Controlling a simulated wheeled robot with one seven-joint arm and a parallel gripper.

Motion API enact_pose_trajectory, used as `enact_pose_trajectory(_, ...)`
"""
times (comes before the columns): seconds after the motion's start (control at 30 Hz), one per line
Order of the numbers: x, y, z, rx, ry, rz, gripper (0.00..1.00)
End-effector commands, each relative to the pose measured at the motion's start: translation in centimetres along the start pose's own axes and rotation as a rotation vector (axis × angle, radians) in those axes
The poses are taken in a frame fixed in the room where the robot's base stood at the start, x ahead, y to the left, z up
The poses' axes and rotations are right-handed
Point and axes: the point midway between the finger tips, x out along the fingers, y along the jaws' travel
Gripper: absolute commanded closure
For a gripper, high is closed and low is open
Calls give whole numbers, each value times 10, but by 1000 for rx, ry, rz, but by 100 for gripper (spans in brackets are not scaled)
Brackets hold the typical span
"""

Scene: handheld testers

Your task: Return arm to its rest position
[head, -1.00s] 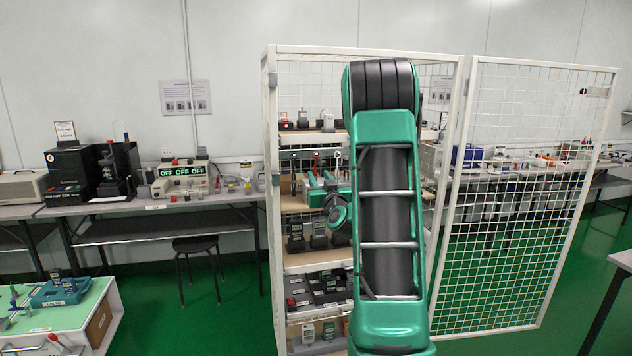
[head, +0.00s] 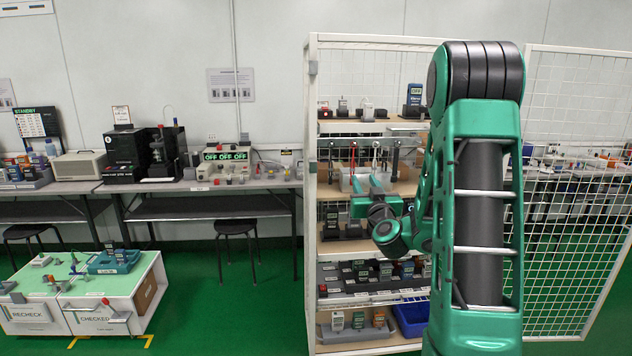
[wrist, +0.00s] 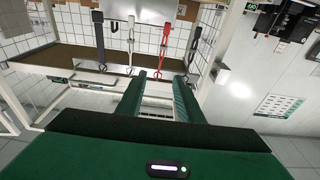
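My gripper (wrist: 160,85) is open and empty in the wrist view, with its two green fingers apart and bare shelf and rack parts showing between and beyond them. In the head view my green arm rises in front of the shelf cage (head: 312,200), and my wrist is bent toward the shelves.
The cage's mesh door (head: 580,190) stands open to the right. Handheld testers (head: 415,95) stand on the shelves, with a blue bin (head: 411,318) at the bottom. A low stand labelled RECHECK and CHECKED (head: 90,318) is at left. Green floor between is clear.

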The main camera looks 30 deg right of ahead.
Motion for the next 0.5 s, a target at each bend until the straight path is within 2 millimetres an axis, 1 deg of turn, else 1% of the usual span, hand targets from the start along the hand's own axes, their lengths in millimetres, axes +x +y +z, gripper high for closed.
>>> enact_pose_trajectory(0.17,0,-8,0,1,-1,-12,67)
enact_pose_trajectory(0.27,-2,-20,-1,-6,-18,-48,67)
enact_pose_trajectory(0.37,-8,-43,2,-24,-70,-131,67)
enact_pose_trajectory(0.47,-22,-71,11,-53,-166,-238,67)
enact_pose_trajectory(0.5,-30,-80,16,-64,-215,-278,67)
